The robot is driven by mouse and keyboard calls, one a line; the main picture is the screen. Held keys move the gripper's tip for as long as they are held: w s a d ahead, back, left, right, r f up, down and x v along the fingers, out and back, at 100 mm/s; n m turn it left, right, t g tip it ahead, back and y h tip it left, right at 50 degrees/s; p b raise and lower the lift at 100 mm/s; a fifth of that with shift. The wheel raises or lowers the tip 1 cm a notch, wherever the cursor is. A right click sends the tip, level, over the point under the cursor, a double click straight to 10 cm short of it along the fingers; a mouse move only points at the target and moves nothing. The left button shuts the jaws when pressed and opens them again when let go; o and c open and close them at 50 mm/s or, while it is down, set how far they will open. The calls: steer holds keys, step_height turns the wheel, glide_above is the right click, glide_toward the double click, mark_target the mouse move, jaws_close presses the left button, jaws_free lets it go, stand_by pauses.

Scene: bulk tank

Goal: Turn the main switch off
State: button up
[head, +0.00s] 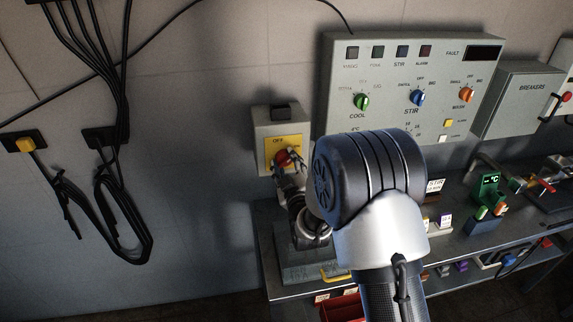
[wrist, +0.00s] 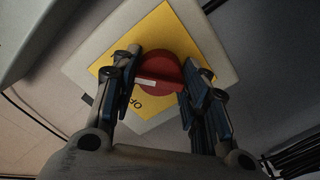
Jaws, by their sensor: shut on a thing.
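The main switch is a grey box (head: 263,130) on the wall with a yellow plate (head: 272,147) and a red rotary handle (head: 283,158). My gripper (head: 291,163) is at the handle, and my arm hides part of the box's lower right. In the wrist view, the red handle (wrist: 160,77) sits between the two fingers of my gripper (wrist: 158,85), which are shut on it. A pale bar mark shows on the handle, and part of the lettering on the yellow plate (wrist: 150,27) is visible below it. The fingers hide the handle's side edges.
A control panel (head: 412,85) with green, blue and orange knobs is right of the switch. A breakers box (head: 522,98) is farther right. A bench (head: 275,240) with small items stands below. Black cables (head: 100,215) hang on the left wall.

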steer(key=n, duration=0.5)
steer(key=shift+n, duration=0.3)
steer(key=shift+r+n, duration=0.1)
steer(key=shift+n, duration=2.1)
steer(key=o, duration=1.1)
steer(key=shift+c, duration=0.2)
steer(key=v, duration=1.2)
steer(key=shift+d+r, duration=0.1)
